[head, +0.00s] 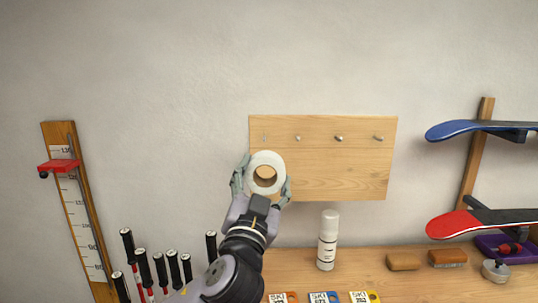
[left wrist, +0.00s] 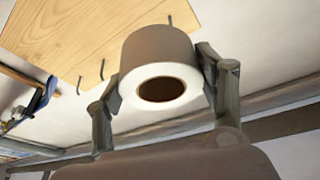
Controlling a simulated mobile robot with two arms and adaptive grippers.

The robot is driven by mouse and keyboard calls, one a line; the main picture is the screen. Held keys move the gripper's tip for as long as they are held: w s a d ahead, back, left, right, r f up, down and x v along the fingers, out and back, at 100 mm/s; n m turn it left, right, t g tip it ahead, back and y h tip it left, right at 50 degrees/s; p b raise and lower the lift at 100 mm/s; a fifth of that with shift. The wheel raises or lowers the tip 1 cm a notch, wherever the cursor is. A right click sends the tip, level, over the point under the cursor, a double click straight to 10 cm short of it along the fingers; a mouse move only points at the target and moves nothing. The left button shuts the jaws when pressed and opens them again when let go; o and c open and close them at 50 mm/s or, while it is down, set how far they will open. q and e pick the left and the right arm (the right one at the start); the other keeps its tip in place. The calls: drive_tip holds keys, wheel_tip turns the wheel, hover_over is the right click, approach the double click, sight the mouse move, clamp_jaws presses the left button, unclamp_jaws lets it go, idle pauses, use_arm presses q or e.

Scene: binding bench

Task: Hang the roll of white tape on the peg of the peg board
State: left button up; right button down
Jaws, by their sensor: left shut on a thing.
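My left gripper (head: 263,181) is shut on the roll of white tape (head: 266,157), one finger on each side of it. The roll's round face and open hole face the head camera. In the head view the roll overlaps the lower left of the wooden peg board (head: 340,180), just below the leftmost peg (head: 265,138). The left wrist view shows the roll (left wrist: 158,60) between the fingers of the gripper (left wrist: 162,86), with the board (left wrist: 95,35) and some bent pegs beyond. The gap between roll and board is hard to judge. My right gripper is not in view.
More pegs (head: 339,138) line the board to the right, all bare. Below, a white bottle (head: 328,240) and brown blocks (head: 404,261) stand on the bench.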

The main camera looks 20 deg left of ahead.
sight(261, 163)
use_arm(q)
wheel_tip(261, 163, up, 3)
drive_tip(key=shift+w+a+t+y, duration=0.1)
drive_tip(key=shift+t+y, duration=0.2)
drive_tip(key=shift+t, duration=0.1)
drive_tip(key=shift+a+r, duration=0.15)
drive_tip(key=shift+r, duration=0.05)
drive_tip(key=shift+w+a, duration=0.15)
drive_tip(key=shift+w, duration=0.35)
drive_tip(key=shift+w+a, duration=0.25)
drive_tip(key=shift+w, duration=0.7)
drive_tip(key=shift+w+a, duration=0.15)
drive_tip(key=shift+w, duration=0.4)
drive_tip(key=shift+w+a, duration=0.15)
drive_tip(key=shift+w, duration=0.35)
drive_tip(key=w, duration=0.2)
drive_tip(key=w+a, duration=0.1)
drive_tip(key=w, duration=0.1)
drive_tip(key=w+a+f+b, duration=0.1)
drive_tip(key=w, duration=0.1)
drive_tip(key=shift+w, duration=0.3)
drive_tip(key=shift+w+f+b, duration=0.15)
drive_tip(key=shift+f+b, duration=0.1)
drive_tip(key=shift+b, duration=0.2)
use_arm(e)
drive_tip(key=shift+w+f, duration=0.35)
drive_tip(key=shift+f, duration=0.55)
